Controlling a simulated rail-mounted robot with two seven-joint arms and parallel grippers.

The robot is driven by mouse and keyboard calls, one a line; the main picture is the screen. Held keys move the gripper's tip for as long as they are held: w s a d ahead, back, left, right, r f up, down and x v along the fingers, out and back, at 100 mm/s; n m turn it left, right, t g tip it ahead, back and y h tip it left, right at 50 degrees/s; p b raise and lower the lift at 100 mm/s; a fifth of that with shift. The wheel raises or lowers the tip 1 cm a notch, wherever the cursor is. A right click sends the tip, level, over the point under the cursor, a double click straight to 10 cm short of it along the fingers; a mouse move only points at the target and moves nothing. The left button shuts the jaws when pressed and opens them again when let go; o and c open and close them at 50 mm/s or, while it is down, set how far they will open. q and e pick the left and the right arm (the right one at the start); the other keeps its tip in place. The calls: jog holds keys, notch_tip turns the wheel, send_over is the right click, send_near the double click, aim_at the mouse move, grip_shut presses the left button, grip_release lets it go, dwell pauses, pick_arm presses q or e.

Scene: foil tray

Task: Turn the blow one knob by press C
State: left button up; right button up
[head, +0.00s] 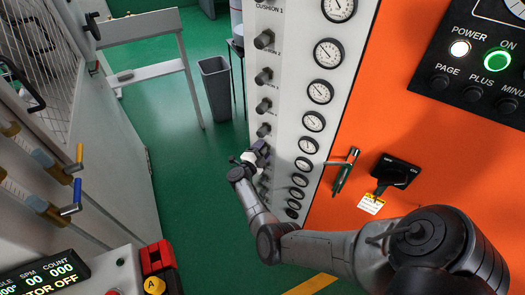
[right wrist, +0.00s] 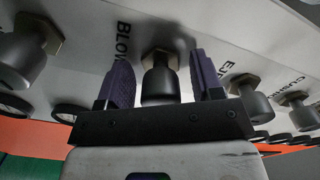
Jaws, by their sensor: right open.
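My right gripper (head: 258,152) is at the lower part of the white press panel (head: 285,75). In the right wrist view its two purple fingers stand open on either side of a dark round knob (right wrist: 160,82), with a gap showing on each side. A "BLOW" label (right wrist: 123,40) is printed left of this knob and an "EJE…" label right of it, both partly hidden. Which label belongs to which knob I cannot tell. Another dark knob (right wrist: 24,52) is at the left. My left gripper is not in view.
More knobs (head: 263,76) and round gauges (head: 320,91) line the panel above. A grey bin (head: 216,88) stands on the open green floor. A wire-mesh guard (head: 50,50) is left.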

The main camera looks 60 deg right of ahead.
jog(key=shift+a, duration=0.45)
jog(key=a, duration=1.2)
jog(key=shift+a, duration=0.4)
jog(key=shift+w, duration=0.1)
dwell(0.9)
dwell(0.7)
jog(key=shift+d, duration=0.1)
